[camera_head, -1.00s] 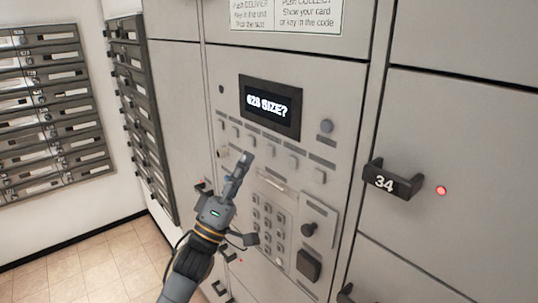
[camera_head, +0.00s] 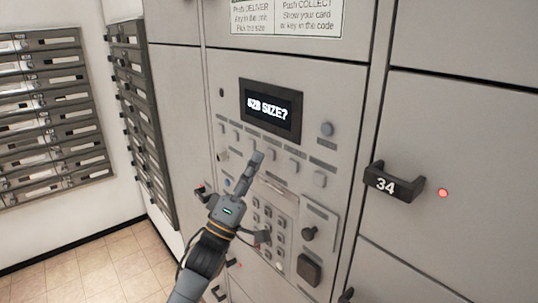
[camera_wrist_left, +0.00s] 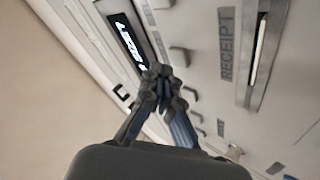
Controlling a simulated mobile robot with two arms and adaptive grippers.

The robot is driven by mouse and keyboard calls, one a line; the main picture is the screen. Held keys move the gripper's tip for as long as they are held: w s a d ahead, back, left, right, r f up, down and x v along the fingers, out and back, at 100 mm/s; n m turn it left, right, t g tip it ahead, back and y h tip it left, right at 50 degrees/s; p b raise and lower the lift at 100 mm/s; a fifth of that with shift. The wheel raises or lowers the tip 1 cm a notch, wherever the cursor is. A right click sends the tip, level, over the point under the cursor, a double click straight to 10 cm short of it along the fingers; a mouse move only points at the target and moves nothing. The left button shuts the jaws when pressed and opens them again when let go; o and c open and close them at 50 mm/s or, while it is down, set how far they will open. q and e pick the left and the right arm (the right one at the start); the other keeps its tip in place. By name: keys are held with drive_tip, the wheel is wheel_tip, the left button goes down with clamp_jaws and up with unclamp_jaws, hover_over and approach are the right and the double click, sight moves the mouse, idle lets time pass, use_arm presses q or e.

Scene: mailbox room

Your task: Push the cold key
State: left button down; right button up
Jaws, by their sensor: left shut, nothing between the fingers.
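A row of small grey keys (camera_head: 294,166) runs under the dark display (camera_head: 271,110) on the locker panel. Their labels are too small to read, so I cannot tell which is the cold key. The display shows text ending in "SIZE?". My left gripper (camera_head: 257,157) is shut and empty, its fingertips pointing up at the middle of the key row and covering part of it. In the left wrist view the shut fingertips (camera_wrist_left: 160,73) are below the display (camera_wrist_left: 128,38), near several keys (camera_wrist_left: 180,56). Contact with a key cannot be told. My right gripper is not in view.
A number keypad (camera_head: 268,222) lies below, partly behind my left gripper. A black handle marked 34 (camera_head: 392,183) juts from a locker door at right. A slot marked RECEIPT (camera_wrist_left: 256,50) shows in the wrist view. Mailboxes (camera_head: 50,110) stand at left.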

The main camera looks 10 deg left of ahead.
use_arm(q)
drive_tip(key=shift+d, duration=0.1)
idle(0.7)
drive_tip(key=shift+w+d, duration=0.2)
drive_tip(key=shift+w, duration=0.15)
drive_tip(key=shift+w+d, duration=0.2)
drive_tip(key=shift+w, duration=0.1)
idle(0.8)
drive_tip(key=shift+s+a, duration=0.1)
drive_tip(key=shift+s, duration=0.05)
drive_tip(key=shift+s+a, duration=0.4)
drive_tip(key=shift+s, duration=0.15)
drive_tip(key=s+a+p, duration=0.1)
drive_tip(key=s, duration=0.1)
drive_tip(key=s+a, duration=0.2)
drive_tip(key=shift+p, duration=0.4)
